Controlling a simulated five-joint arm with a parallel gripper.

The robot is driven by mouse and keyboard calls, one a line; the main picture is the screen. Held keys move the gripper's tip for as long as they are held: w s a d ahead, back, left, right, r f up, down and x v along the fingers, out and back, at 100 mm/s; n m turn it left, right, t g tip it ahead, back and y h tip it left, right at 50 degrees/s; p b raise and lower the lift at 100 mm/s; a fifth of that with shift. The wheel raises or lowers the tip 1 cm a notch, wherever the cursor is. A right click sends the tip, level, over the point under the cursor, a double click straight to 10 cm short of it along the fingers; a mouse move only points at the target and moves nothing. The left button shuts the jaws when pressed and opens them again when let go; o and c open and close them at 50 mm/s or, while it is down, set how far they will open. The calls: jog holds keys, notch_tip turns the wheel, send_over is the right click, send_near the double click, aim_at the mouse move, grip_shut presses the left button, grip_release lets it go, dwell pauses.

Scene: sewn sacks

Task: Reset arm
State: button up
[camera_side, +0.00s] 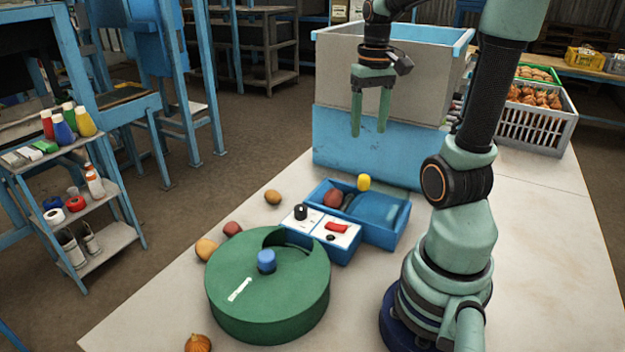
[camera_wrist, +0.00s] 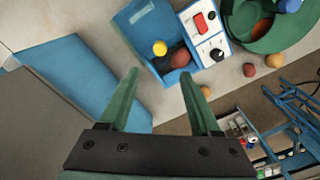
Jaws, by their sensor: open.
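My gripper (camera_side: 371,111) hangs from my raised arm with its two green fingers pointing down, in front of the grey and blue bin in the side view. The fingers are apart with nothing between them. In the wrist view my gripper (camera_wrist: 162,92) also shows open and empty, with the table and floor below it. Its fingertips are well above the table and touch nothing that I can see.
A blue scale tray (camera_side: 400,232) holds a reddish potato (camera_side: 333,198) and a yellow knob-like piece (camera_side: 364,182). A green round drum (camera_side: 300,305) stands in front. Loose potatoes (camera_side: 207,249) and an onion (camera_side: 198,343) lie nearby. The large bin (camera_side: 345,140) stands behind; a crate (camera_side: 530,125) is at back right.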

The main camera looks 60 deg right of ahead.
jog(key=w+a+n+t, duration=0.2)
jog(key=w+a+n, duration=0.1)
jog(key=a, duration=0.7)
jog(key=w+a+r+n+t, duration=0.1)
jog(key=w+a+n+t, duration=0.2)
jog(key=a, duration=0.8)
jog(key=shift+a+n+t, duration=0.3)
jog(key=shift+n, duration=0.5)
jog(key=shift+w+r, duration=0.1)
